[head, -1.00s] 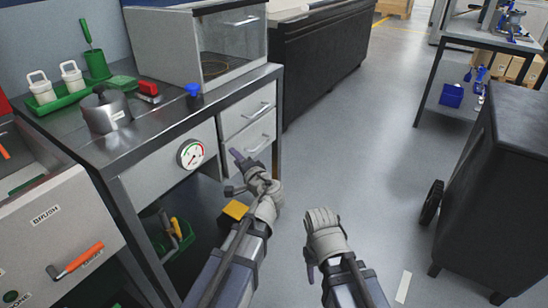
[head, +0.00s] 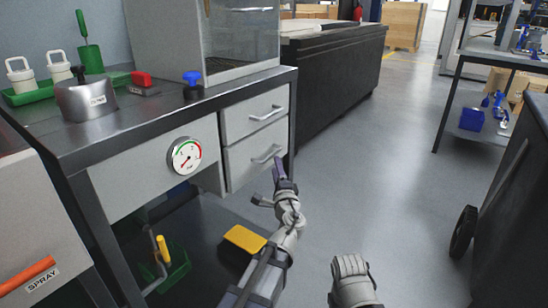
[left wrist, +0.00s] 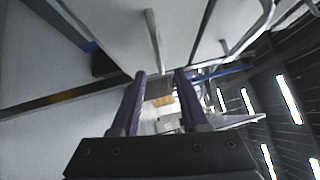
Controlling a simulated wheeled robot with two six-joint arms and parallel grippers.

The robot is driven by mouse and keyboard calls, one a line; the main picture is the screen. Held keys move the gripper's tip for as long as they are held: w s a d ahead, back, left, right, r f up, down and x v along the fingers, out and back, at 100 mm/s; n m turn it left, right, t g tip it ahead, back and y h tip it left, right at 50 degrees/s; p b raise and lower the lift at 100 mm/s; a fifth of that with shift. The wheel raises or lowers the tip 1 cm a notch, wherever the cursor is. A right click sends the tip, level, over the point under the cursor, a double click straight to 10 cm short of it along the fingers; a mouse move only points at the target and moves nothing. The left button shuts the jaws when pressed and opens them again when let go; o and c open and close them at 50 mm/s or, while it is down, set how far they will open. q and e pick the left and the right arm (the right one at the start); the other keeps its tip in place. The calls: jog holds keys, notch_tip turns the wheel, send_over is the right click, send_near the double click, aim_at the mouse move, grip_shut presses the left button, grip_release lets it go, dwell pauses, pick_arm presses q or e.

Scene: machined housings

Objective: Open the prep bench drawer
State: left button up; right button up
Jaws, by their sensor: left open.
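The prep bench (head: 130,128) stands at the left with two white drawers under its right end. The upper drawer (head: 240,122) and lower drawer (head: 240,165) both look shut, each with a silver bar handle. My left gripper (head: 280,172) is open, its purple fingers just below and right of the lower handle (head: 267,154); I see no grip on it. In the left wrist view the two fingers (left wrist: 160,80) stand apart, with a bar handle (left wrist: 153,38) ahead of them. My right gripper (head: 352,282) shows only in part at the bottom; its fingers are hidden.
A pressure gauge (head: 184,155) is on the bench front. A yellow-topped item (head: 244,239) and a green caddy (head: 170,270) are under the bench. A black cabinet (head: 325,80) stands behind; a dark wheeled cart (head: 515,215) is at right. Floor between is clear.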

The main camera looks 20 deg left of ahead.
aim_at(273, 155)
pick_arm(q)
jog(key=p+x, duration=0.1)
jog(key=x, duration=0.6)
jog(key=shift+w+a, duration=0.1)
jog(key=shift+w, duration=0.1)
grip_shut()
dwell(1.2)
